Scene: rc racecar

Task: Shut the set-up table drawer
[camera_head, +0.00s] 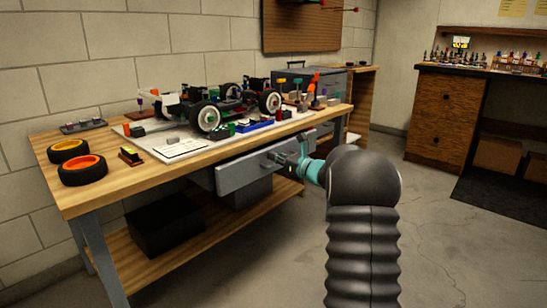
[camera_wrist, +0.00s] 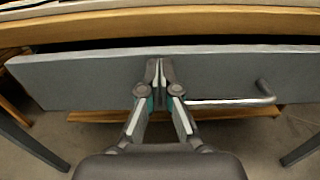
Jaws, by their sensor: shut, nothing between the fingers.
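The set-up table (camera_head: 110,185) has a wooden top with a grey drawer (camera_head: 240,174) under its front edge. In the wrist view the drawer front (camera_wrist: 80,80) stands out from under the tabletop, with a dark gap above it. The bar handle (camera_wrist: 235,101) sits right of my gripper. My gripper (camera_wrist: 158,62) is shut and empty, its fingertips at the drawer front near the middle; whether they touch it I cannot tell. In the head view my gripper (camera_head: 298,160) is at the drawer's right part, and my arm hides some of the area beside it.
An RC car chassis (camera_head: 232,105) sits on a pale mat (camera_head: 165,150) on the tabletop, with loose tires (camera_head: 83,169) at left. A dark box (camera_head: 165,225) stands on the lower shelf. Wooden cabinets (camera_head: 445,115) are at right. The floor right of the table is clear.

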